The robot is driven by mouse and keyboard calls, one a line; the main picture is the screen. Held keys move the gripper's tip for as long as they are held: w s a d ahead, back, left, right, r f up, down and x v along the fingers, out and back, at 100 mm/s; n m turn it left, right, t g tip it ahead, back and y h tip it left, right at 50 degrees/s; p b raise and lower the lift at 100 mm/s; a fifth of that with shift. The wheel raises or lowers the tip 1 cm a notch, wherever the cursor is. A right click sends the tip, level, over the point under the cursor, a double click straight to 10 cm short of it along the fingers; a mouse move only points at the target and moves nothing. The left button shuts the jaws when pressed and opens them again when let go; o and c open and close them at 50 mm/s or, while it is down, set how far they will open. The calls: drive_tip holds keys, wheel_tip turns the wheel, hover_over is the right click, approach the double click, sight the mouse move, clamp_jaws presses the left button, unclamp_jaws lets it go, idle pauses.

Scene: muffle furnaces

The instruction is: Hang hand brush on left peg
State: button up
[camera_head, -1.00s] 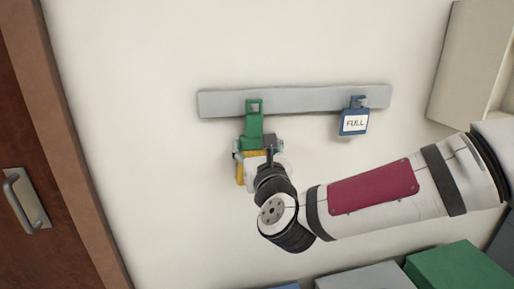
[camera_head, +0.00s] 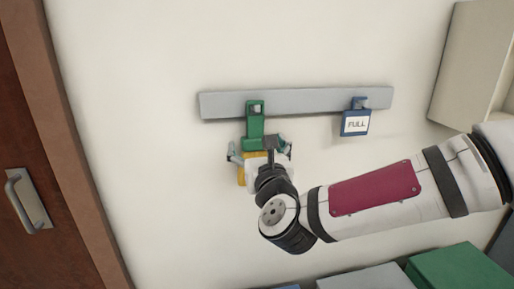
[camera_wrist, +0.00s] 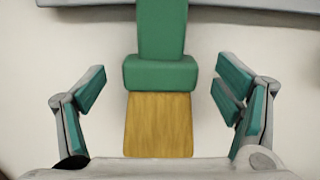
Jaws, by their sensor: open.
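The hand brush (camera_head: 254,128) has a green handle and head with yellow bristles pointing down. It hangs upright at the left end of the grey wall rail, with the left peg (camera_head: 257,109) showing through the hole in its handle. My gripper (camera_head: 261,151) is open around the lower part of the brush. In the wrist view, the brush (camera_wrist: 161,75) lies between the spread fingers of my gripper (camera_wrist: 160,95), with a clear gap on each side. The lower bristles are partly hidden by my gripper in the head view.
The grey rail (camera_head: 307,101) runs along the wall. A blue tag marked FULL (camera_head: 356,123) hangs on its right peg. A brown door with a handle (camera_head: 27,200) is at left, and a pale shelf (camera_head: 470,65) at upper right. Green (camera_head: 462,269) and grey boxes stand below.

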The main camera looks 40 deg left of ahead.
drive_tip(key=shift+d, duration=0.1)
drive_tip(key=r+v, duration=0.1)
drive_tip(key=v, duration=1.1)
drive_tip(key=w+d+f+n+g+h, duration=0.35)
drive_tip(key=d+f+n, duration=0.25)
drive_tip(key=f+n, duration=0.45)
drive_tip(key=w+d+r+n+h, duration=0.1)
drive_tip(key=w+d+n+h, duration=0.2)
drive_tip(key=d+n+h, duration=0.85)
drive_tip(key=s+d+r+g+y+p, duration=0.1)
drive_tip(key=s+d+r, duration=0.1)
drive_tip(key=d, duration=0.7)
drive_tip(key=s+d+r+y, duration=0.1)
drive_tip(key=s+d, duration=0.1)
drive_tip(key=d, duration=0.7)
drive_tip(key=s+d+r+n+g+h, duration=0.1)
drive_tip(key=s+d+r+n+g, duration=0.2)
drive_tip(key=s+d, duration=0.8)
drive_tip(key=s, duration=0.2)
drive_tip(key=shift+s+d+n, duration=0.3)
drive_tip(key=shift+s+d, duration=0.05)
drive_tip(key=shift+s, duration=0.05)
